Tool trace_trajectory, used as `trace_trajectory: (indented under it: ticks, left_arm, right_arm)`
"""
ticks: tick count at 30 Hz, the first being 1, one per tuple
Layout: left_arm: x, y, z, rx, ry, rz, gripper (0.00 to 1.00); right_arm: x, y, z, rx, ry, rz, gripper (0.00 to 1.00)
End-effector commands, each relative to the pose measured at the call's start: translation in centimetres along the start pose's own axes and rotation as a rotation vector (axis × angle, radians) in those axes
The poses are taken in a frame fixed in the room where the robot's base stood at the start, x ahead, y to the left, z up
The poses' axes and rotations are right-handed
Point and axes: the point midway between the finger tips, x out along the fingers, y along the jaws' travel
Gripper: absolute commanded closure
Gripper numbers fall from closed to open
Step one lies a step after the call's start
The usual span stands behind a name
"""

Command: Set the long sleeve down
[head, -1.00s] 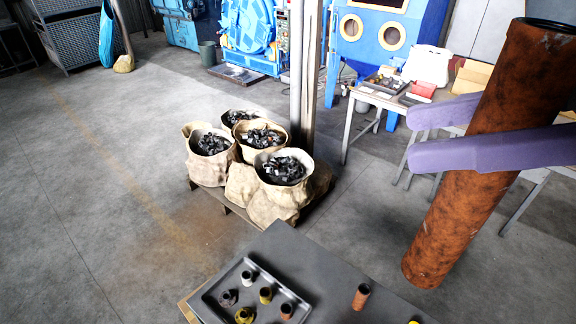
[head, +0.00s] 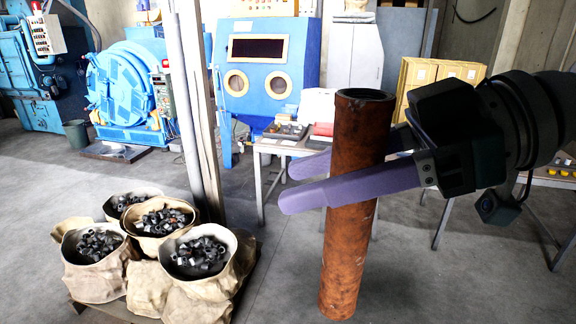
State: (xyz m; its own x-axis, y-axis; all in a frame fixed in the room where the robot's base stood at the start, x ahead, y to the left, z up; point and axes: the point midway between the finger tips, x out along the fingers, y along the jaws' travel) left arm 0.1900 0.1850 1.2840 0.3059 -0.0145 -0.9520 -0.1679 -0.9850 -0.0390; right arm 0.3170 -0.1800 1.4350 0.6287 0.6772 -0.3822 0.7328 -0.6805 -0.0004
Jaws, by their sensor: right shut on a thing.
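The long sleeve (head: 350,235) is a rusty brown hollow tube, nearly upright, with its open dark end at the top. My right gripper (head: 310,180) comes in from the right of the head view, its two purple fingers on either side of the tube at its upper part. It is shut on the sleeve. The sleeve's lower end hangs in front of the grey floor, and no surface shows touching it. My left gripper is not in view.
Several sacks of dark metal parts (head: 98,265) stand on a pallet at the lower left, beside a metal post (head: 188,110). A table with trays (head: 280,146) stands behind the sleeve. A blue cabinet (head: 268,80) and blue drum machine (head: 125,88) stand at the back.

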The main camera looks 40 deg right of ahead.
Motion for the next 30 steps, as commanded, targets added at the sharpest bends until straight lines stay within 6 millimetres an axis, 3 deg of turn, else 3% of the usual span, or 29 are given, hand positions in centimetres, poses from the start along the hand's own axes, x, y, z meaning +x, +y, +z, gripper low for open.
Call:
trace_trajectory:
  ticks: [1,30]
  left_arm:
    - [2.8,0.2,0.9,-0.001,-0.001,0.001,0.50]
    - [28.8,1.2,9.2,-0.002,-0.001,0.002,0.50]
  right_arm:
    - [1.2,0.4,2.4,0.001,0.007,0.014,1.00]
    - [12.2,7.2,24.0,0.118,0.011,0.309,1.00]
